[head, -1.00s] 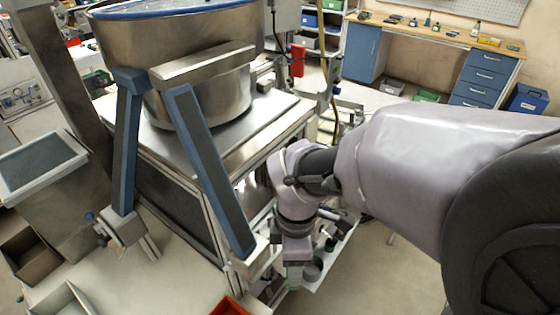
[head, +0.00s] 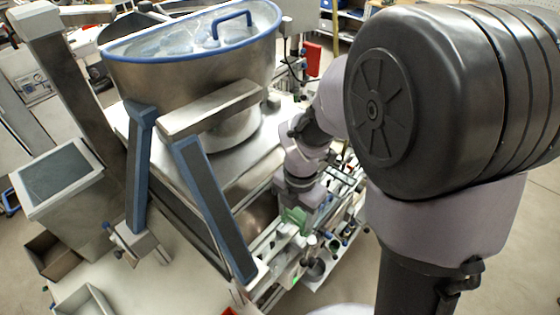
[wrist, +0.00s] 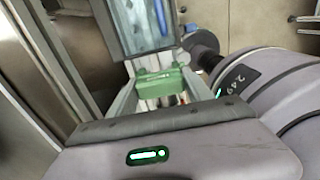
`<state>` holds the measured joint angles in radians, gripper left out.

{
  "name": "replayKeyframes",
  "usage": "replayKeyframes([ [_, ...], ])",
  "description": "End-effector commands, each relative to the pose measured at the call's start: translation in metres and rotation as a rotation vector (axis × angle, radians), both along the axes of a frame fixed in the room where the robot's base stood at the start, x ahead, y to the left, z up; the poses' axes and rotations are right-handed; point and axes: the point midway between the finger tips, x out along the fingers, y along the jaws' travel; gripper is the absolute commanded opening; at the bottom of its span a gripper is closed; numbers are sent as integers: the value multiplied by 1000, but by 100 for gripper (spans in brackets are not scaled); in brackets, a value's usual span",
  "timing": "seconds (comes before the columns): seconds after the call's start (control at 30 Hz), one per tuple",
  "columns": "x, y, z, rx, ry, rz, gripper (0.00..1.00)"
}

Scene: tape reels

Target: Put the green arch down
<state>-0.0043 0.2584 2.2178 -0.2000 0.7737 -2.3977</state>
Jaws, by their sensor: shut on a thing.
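In the head view the green arch (head: 296,216) shows at the lower end of my gripper (head: 295,208), beside the right side of the steel machine. It is over or close to a narrow area with rails and small parts; I cannot tell whether the arch touches anything below. Its lower part is hidden in the wrist view.
A steel machine with a large blue-rimmed bowl (head: 125,72) stands left of my gripper. A blue-grey leg (head: 215,205) slopes down near it. Small dark round parts (head: 316,268) lie below and right of the arch. An open brown bin (head: 58,258) is at far left.

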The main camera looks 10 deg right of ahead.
Motion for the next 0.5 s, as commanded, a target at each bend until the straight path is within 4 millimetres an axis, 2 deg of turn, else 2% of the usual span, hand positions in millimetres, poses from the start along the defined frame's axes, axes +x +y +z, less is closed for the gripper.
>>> replayKeyframes([
  [0.07,10,-2,-1,0,0,-1,17],
  [0.23,8,-2,-36,0,2,-1,17],
  [0.5,8,-2,-38,0,0,-1,17],
])
